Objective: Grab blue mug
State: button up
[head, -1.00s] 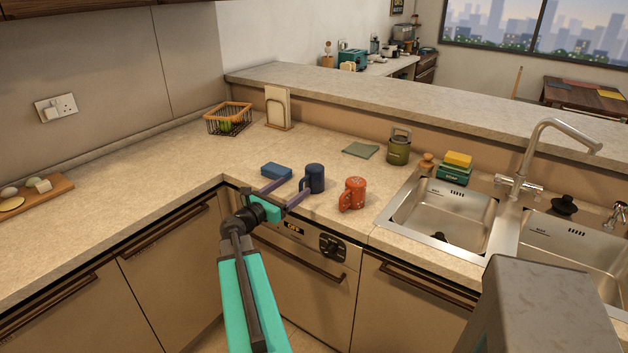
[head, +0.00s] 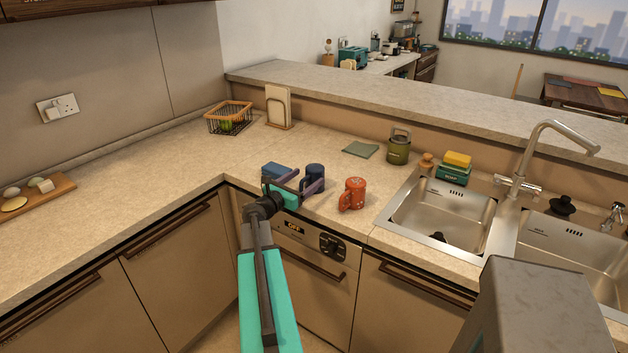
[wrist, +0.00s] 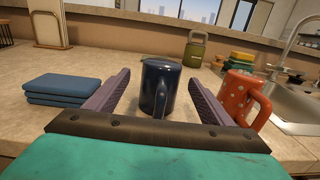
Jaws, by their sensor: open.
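The dark blue mug (head: 315,172) stands upright on the counter near its front edge. In the wrist view the blue mug (wrist: 160,84) is centred between my two purple fingers, with its handle toward me. My gripper (head: 304,182) is open, with a finger on each side of the mug; it also shows in the wrist view (wrist: 159,90). A gap shows between each finger and the mug in the wrist view. The gripper's fingers partly hide the mug's lower part in the head view.
A red-orange mug (head: 353,194) stands close to the right of my gripper. A folded blue cloth or sponge (wrist: 68,88) lies to the left. The sink (head: 445,212) is farther right. A green canister (head: 398,148) stands behind. The counter at left is mostly clear.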

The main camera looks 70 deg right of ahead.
aim_at(314, 168)
jog(key=shift+p+x, duration=1.15)
jog(key=shift+x, duration=1.5)
jog(key=shift+s+a, duration=0.1)
jog(key=c, duration=1.4)
jog(key=shift+o, duration=0.2)
jog(key=shift+r+b, duration=0.6)
jog(key=shift+r, duration=0.85)
jog(key=a+r+b, duration=0.2)
jog(key=a+b, duration=0.1)
jog(key=a, duration=1.3)
jog(key=shift+w+b, duration=0.3)
jog(key=shift+w, duration=0.2)
